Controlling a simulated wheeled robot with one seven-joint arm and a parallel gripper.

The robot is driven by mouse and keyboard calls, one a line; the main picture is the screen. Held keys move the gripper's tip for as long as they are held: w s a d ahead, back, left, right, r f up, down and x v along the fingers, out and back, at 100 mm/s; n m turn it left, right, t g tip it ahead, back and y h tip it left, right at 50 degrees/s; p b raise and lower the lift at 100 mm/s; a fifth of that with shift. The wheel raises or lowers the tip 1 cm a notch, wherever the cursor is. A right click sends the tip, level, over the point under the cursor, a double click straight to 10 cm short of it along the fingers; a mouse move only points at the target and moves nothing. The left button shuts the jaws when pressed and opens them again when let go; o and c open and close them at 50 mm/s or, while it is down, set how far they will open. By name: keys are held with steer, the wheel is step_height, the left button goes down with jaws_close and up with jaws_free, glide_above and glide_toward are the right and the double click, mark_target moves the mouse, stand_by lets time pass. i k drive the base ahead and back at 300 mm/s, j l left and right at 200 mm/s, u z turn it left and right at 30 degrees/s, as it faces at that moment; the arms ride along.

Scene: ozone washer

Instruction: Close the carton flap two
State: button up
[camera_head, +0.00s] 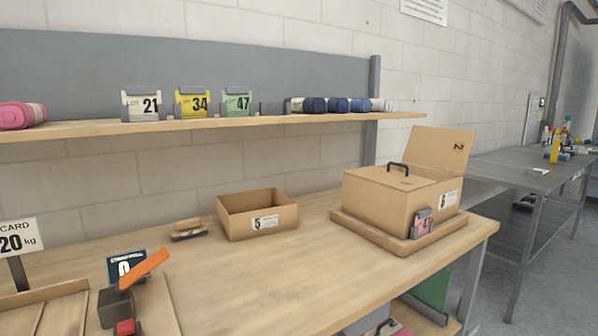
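The brown carton (392,205) stands on a low wooden tray (385,239) at the right end of the workbench. One flap (442,149), marked with a 2, stands up and leans back at the carton's right rear. Another top panel (391,178) with a black handle (398,167) lies about flat over the carton's top. A pink card in a dark holder (422,224) is at the carton's front. My gripper is not in view, so its position relative to the flap cannot be seen.
The bench (290,275) is mostly clear in front of the carton. An open box (257,214) and a brush-like item (188,229) stand to its left. A device with an orange lever (144,269) is at front left. A shelf (220,123) overhangs the bench's back.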

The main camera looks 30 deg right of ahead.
mark_target(446, 150)
steer(key=l+u, duration=0.1)
steer(key=l, duration=1.2)
steer(key=l+u, duration=0.1)
steer(key=l, duration=0.6)
steer(key=k+l+u, duration=0.15)
steer(key=l, duration=0.55)
steer(key=l+u, duration=0.1)
steer(key=l, duration=0.6)
steer(key=k+l+u, duration=0.1)
steer(key=l, duration=0.55)
steer(key=k+l+u, duration=0.15)
steer(key=l, duration=0.55)
steer(key=k+l+u, duration=0.1)
steer(key=k+l, duration=0.15)
steer(key=l, duration=0.4)
steer(key=k+l+u, duration=0.1)
steer(key=l, duration=0.5)
steer(key=k+l+u, duration=0.15)
steer(key=k+l, duration=0.2)
steer(key=l, duration=0.3)
